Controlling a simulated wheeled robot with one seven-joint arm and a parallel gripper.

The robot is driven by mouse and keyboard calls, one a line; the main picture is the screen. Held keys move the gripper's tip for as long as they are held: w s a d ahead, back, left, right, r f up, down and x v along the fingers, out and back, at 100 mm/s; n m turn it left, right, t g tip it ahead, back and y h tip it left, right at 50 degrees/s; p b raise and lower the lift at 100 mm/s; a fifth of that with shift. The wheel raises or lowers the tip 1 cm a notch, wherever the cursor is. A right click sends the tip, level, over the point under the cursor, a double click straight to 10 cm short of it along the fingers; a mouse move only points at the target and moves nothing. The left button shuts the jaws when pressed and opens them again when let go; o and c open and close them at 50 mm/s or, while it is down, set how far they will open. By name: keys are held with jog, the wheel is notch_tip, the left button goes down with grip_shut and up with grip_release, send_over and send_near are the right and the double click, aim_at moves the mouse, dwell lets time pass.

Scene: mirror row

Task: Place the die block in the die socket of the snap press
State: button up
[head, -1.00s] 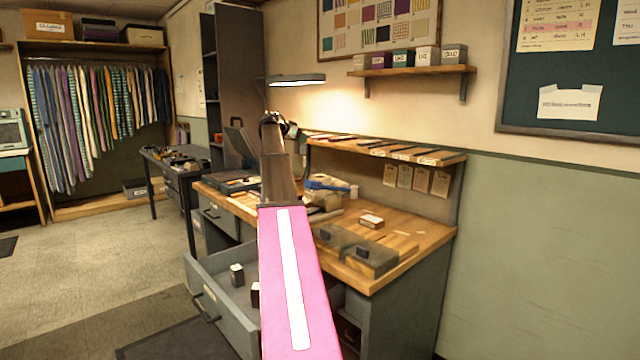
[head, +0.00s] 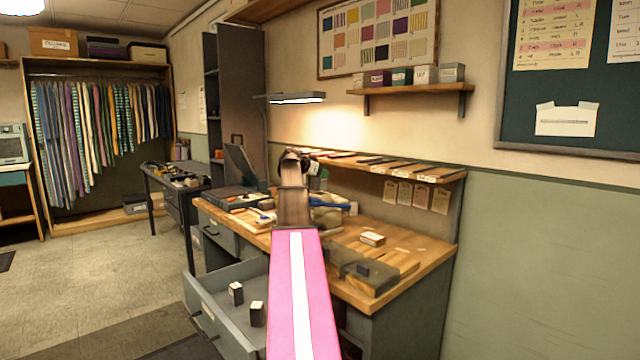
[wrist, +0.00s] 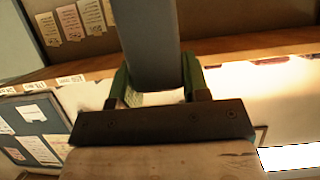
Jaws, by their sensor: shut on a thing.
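My gripper (head: 294,165) is at the end of my outstretched pink-sleeved arm, over the workbench and in front of the rack at its back. In the wrist view its green fingers (wrist: 155,78) are shut on a dark grey block (wrist: 150,35), which I take as the die block. The block sticks out well beyond the fingers, and its far end is cut off by the frame's top. In the head view the block is hard to make out against the gripper. I cannot pick out the snap press or its socket for sure; my arm hides part of the bench.
The wooden workbench (head: 437,247) holds low grey blocks (head: 372,281), a small white-sided box (head: 372,239) and a dark case (head: 238,195). Its drawer (head: 205,300) stands open with two small dark blocks (head: 236,293) inside. A lamp (head: 296,98) hangs above. Floor at left is clear.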

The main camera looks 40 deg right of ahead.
aim_at(317, 180)
jog(key=shift+f, duration=1.85)
jog(key=o, duration=1)
jog(key=shift+o, duration=0.2)
jog(key=w+v, duration=0.1)
jog(key=v, duration=1.1)
jog(key=shift+s, duration=0.4)
